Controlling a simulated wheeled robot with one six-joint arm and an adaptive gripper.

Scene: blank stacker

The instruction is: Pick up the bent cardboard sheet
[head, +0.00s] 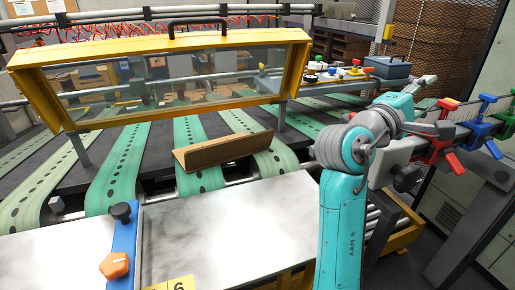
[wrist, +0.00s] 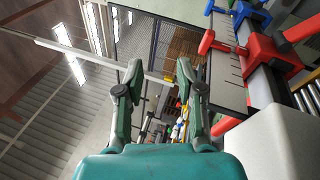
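The bent cardboard sheet (head: 222,150) is brown and folded along its length. It lies on the green perforated belts in the middle of the head view, below the yellow-framed clear guard. My gripper shows in the wrist view (wrist: 160,85) with its two fingers spread apart and nothing between them. In the head view my arm stands to the right of the sheet, well apart from it, and the fingers are hard to make out there. The wrist view does not show the sheet.
The yellow-framed guard (head: 170,75) stands just behind the sheet. A pale metal table (head: 225,225) lies in front, with a blue bar (head: 124,245) and orange knob on it. Red, blue and green clamps (head: 480,140) on a rail are at the right, close to my arm.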

